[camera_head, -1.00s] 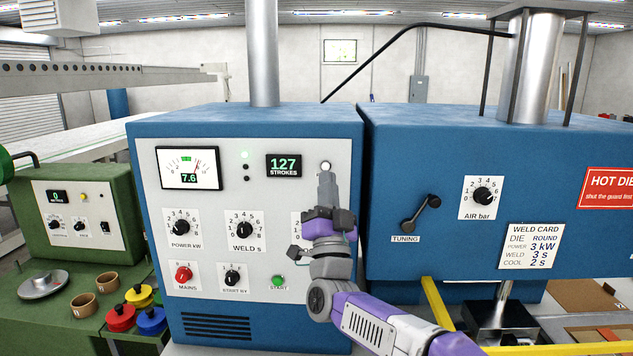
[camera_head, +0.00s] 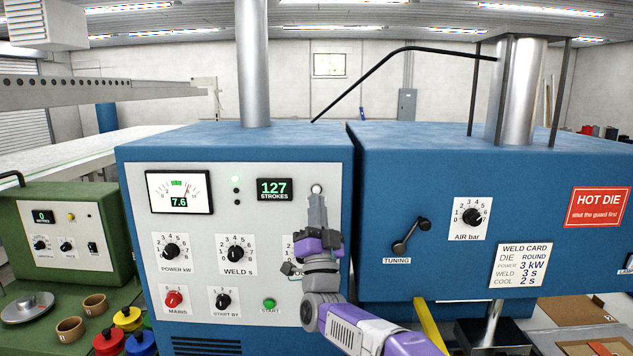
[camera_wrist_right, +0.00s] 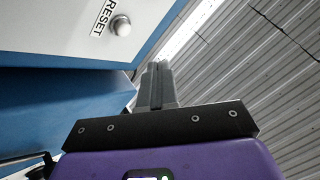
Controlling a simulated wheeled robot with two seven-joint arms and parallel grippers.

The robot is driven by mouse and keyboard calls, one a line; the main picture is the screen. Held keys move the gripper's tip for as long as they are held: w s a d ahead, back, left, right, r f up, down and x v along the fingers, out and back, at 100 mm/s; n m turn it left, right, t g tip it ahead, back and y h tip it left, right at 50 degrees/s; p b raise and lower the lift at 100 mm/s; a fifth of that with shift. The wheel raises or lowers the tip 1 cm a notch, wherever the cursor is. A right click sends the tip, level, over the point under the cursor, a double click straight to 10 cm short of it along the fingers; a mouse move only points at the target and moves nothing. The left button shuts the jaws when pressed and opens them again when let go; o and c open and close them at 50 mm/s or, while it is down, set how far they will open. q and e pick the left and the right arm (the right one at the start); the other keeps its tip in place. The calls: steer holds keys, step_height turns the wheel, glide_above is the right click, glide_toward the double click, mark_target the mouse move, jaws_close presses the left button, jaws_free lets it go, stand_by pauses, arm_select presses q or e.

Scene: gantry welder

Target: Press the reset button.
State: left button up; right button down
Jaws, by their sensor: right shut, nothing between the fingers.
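The reset button (camera_head: 316,188) is a small round pale button at the upper right of the welder's white panel (camera_head: 225,207), right of the strokes display. In the right wrist view it is a silver knob (camera_wrist_right: 121,27) beside the printed word RESET. My right gripper (camera_head: 316,198) is shut and empty, fingers pointing up, its tips just below the button in the head view. In the right wrist view the fingertips (camera_wrist_right: 158,66) show apart from the button, to its lower right. My left gripper is not in view.
The strokes display (camera_head: 274,190) reads 127. The third dial, below the button, is partly hidden by my gripper. The tuning crank (camera_head: 411,236) sticks out of the blue cabinet at right. The green start button (camera_head: 269,304) is low on the panel.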

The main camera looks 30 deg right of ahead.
mark_target(316, 190)
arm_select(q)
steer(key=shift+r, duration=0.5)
arm_select(e)
steer(key=w+d, duration=0.2)
steer(key=w, duration=0.1)
steer(key=shift+w, duration=0.2)
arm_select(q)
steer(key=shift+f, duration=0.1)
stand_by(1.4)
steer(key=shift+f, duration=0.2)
arm_select(e)
steer(key=shift+w+d, duration=0.25)
steer(key=shift+w, duration=0.1)
